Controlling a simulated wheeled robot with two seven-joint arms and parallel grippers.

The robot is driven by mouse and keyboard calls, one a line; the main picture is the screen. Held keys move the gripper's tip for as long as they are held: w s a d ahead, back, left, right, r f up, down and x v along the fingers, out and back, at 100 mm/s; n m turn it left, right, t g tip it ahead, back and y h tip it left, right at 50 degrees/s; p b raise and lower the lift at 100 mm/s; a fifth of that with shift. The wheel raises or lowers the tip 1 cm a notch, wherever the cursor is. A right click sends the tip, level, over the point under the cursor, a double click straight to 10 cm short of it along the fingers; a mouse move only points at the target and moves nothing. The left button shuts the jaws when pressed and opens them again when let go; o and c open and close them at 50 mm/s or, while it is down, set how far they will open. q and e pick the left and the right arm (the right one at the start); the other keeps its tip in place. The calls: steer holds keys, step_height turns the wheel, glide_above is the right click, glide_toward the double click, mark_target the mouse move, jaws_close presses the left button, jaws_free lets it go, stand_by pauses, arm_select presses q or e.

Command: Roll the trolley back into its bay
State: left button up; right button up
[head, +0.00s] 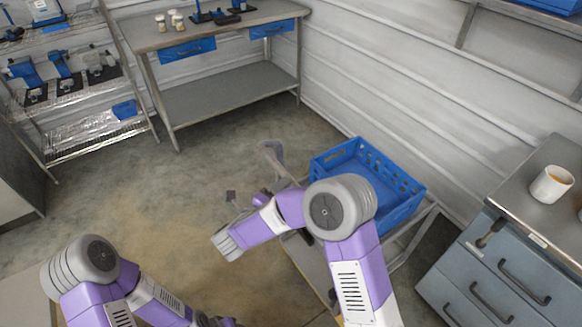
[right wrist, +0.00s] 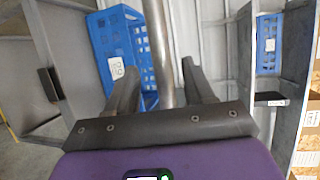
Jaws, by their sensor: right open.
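The trolley (head: 419,219) is a grey metal frame carrying a blue crate (head: 395,218); it stands by the corrugated wall, partly hidden behind my right arm. Its pale handle (head: 270,153) rises at the crate's left. In the right wrist view the grey handle bar (right wrist: 158,45) passes between the two dark fingers of my right gripper (right wrist: 160,88). These fingers are apart, and I see no clear contact with the bar. The crate (right wrist: 120,65) shows behind them. In the head view my right fingers are hard to make out. My left arm ends at the bottom edge, its fingers out of sight. I cannot identify the bay.
A drawer cabinet (head: 490,275) with a mug (head: 551,184) on top stands close to the trolley's right. A workbench (head: 222,28) with blue drawers and a wire shelf rack (head: 90,135) stand at the back. The floor between them and the trolley is clear.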

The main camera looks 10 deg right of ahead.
steer(key=b+x, duration=0.1)
steer(key=x, duration=0.6)
steer(key=shift+d, duration=0.25)
steer(key=shift+r, duration=0.1)
steer(key=shift+c, duration=0.5)
jaws_close()
